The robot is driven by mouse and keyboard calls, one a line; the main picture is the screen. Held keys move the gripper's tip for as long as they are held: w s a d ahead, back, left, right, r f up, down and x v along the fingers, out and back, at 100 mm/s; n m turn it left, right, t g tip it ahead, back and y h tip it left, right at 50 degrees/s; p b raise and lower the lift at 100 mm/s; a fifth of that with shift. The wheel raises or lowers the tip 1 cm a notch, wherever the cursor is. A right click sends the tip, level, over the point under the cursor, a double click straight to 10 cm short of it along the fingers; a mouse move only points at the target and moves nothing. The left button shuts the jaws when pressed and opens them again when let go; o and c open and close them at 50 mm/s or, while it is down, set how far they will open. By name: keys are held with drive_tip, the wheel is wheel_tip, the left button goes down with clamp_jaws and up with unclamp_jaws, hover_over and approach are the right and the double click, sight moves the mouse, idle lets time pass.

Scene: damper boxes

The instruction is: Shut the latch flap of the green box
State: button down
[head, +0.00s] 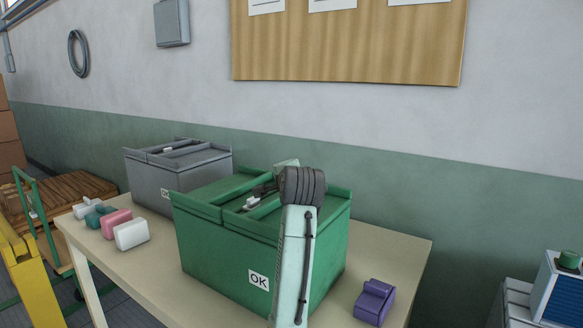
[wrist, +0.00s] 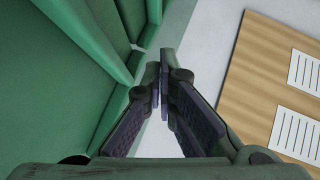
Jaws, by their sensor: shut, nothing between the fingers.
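The green box (head: 215,245) stands on the table with an "OK" label on its front. Its top has two raised panels with a gap between them. A small white part (head: 252,202) shows in this gap. My gripper (head: 262,190) is over the top of the box, beside the white part, and my arm hides part of the box's right half. I cannot make out the latch flap or its position. In the wrist view the gripper (wrist: 165,80) is shut and empty, with the green box (wrist: 60,100) at left.
A grey box (head: 150,185) stands behind left on the table (head: 400,262). Several small blocks lie at the table's left, including a white one (head: 131,234) and a pink one (head: 116,223). A purple block (head: 374,302) lies at right. The wall is close behind.

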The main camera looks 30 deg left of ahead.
drive_tip(key=shift+a+f, duration=0.35)
drive_tip(key=shift+f, duration=0.2)
drive_tip(key=shift+a+f, duration=0.35)
drive_tip(key=shift+f, duration=0.2)
